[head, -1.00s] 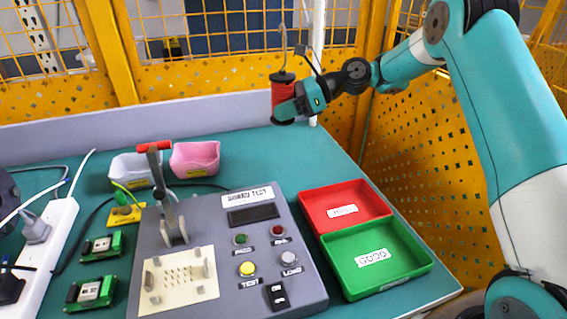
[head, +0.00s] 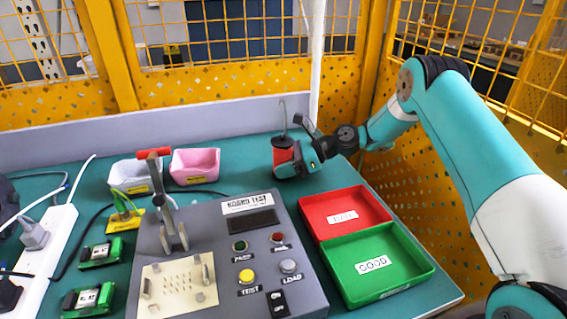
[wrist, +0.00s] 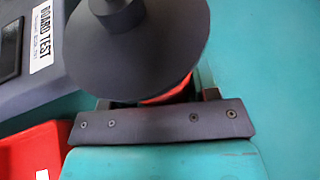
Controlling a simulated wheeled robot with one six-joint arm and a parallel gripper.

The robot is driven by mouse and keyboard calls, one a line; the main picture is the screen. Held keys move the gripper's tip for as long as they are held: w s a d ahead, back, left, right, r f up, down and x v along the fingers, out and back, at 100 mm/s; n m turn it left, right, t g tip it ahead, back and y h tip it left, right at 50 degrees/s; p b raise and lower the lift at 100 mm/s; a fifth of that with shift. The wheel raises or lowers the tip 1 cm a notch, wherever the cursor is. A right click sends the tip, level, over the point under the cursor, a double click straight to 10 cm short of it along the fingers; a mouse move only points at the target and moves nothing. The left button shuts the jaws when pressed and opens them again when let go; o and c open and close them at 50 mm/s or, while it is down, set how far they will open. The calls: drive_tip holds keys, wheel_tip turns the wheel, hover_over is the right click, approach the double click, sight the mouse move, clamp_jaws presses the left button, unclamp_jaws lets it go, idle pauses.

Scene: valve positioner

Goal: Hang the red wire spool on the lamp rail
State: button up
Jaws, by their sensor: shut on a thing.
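The red wire spool (head: 283,157) has dark end discs and a thin grey hook (head: 284,115) rising from its top. My gripper (head: 287,167) is shut on the spool and holds it upright, low at the back right of the bench. I cannot tell whether its lower disc touches the bench. In the wrist view the spool's dark upper disc (wrist: 135,45) hides most of the red winding (wrist: 168,92) and the fingertips. I cannot make out a lamp rail in either view.
A white upright post (head: 317,65) stands behind the spool. The grey test box (head: 225,255) is in front, with the red tray (head: 375,207) and green tray (head: 410,262) beside it. A pink bin (head: 195,165) and pale bin (head: 130,176) stand to the left.

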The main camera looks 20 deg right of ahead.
drive_tip(key=shift+f, duration=0.1)
drive_tip(key=o, duration=1.1)
drive_tip(key=shift+f, duration=0.1)
drive_tip(key=shift+f+b, duration=0.15)
drive_tip(key=shift+b, duration=0.4)
drive_tip(key=r+v, duration=0.1)
drive_tip(key=v, duration=1.6)
drive_tip(key=s+a+r+n+g+h, duration=0.1)
drive_tip(key=s+a+r+n+h, duration=0.1)
drive_tip(key=s+a+r+n, duration=0.5)
drive_tip(key=s+a+r+n+g+h, duration=0.25)
drive_tip(key=a+n, duration=0.25)
drive_tip(key=a, duration=0.4)
drive_tip(key=s+a+r+n+h+p, duration=0.1)
drive_tip(key=s+a+n+h, duration=0.1)
drive_tip(key=s+n, duration=0.8)
drive_tip(key=s+a+n+h, duration=0.25)
drive_tip(key=s+n, duration=0.35)
drive_tip(key=s, duration=0.8)
wheel_tip(320, 180, up, 9)
drive_tip(key=p, duration=0.8)
drive_tip(key=shift+d+f, duration=0.25)
drive_tip(key=shift+d, duration=0.2)
